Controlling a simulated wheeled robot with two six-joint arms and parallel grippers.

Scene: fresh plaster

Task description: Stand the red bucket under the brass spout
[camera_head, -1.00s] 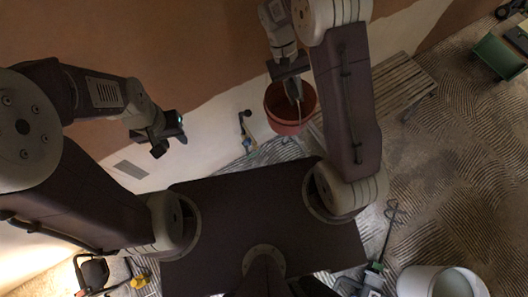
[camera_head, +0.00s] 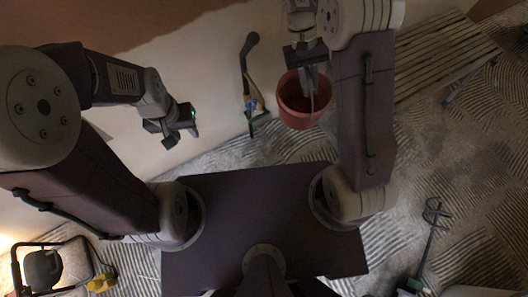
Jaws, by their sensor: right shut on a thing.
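The red bucket (camera_head: 301,121) hangs at my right gripper (camera_head: 309,78), upper middle of the head view. The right gripper is shut on it at the handle or rim; the exact grip is unclear. The bucket's mouth faces the camera. It looks empty, and a thin light strip crosses it. I cannot make out a brass spout for certain. A dark, bent fixture (camera_head: 246,62) shows against the pale wall left of the bucket, with a tan and green piece at its lower end. My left gripper (camera_head: 182,130) is open and empty, well left of the bucket.
A slatted wooden bench (camera_head: 440,55) stands at the upper right. A stirring tool (camera_head: 433,235) lies on the ridged floor at right. A black-framed object (camera_head: 45,265) and a yellow item (camera_head: 102,283) are at lower left. Floor between the bucket and bench is partly clear.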

